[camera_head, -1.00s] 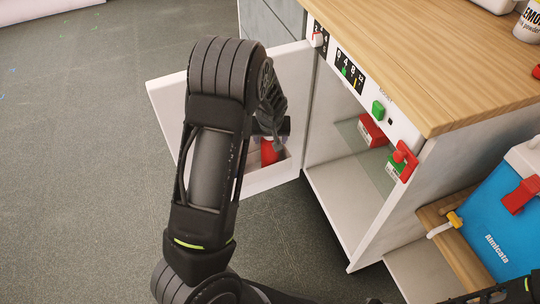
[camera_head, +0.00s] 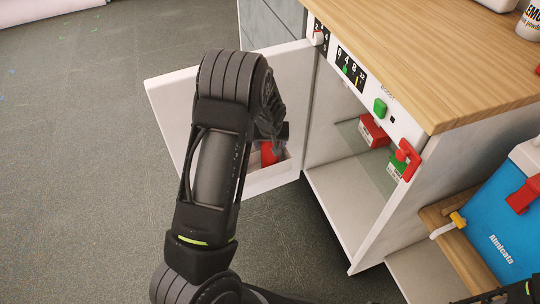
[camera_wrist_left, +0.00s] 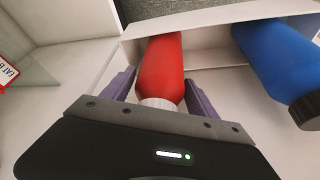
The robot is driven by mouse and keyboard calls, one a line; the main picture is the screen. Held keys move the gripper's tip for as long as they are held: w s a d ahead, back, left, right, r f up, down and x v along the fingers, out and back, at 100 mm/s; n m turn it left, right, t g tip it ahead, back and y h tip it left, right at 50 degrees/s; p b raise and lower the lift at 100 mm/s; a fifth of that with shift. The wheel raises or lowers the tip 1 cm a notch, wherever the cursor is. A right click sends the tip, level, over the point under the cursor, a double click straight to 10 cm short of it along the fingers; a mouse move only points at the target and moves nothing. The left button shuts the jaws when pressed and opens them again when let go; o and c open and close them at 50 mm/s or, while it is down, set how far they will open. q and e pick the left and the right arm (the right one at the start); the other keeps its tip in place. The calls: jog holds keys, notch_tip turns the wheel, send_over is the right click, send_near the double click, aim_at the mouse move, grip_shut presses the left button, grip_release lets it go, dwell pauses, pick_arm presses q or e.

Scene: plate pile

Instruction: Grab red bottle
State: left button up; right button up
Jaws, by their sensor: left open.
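The red bottle (camera_wrist_left: 162,66) stands in the white door shelf; its pale cap is toward my left gripper in the left wrist view. My left gripper (camera_wrist_left: 160,85) is open, with one purple finger on each side of the bottle. I cannot tell whether the fingers touch it. In the head view the red bottle (camera_head: 268,154) shows only in part behind my left gripper (camera_head: 272,138). A blue bottle (camera_wrist_left: 275,58) with a dark cap is to the right in the same shelf. My right gripper is not in view.
The open white cabinet door (camera_head: 165,100) carries the shelf (camera_head: 270,178). Inside the cabinet (camera_head: 345,205) is a red box (camera_head: 373,130). A wooden counter (camera_head: 430,60) is above. A blue cooler (camera_head: 500,220) stands at right. The grey floor at left is clear.

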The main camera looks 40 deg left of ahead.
pick_arm(q)
grip_shut()
dwell(0.8)
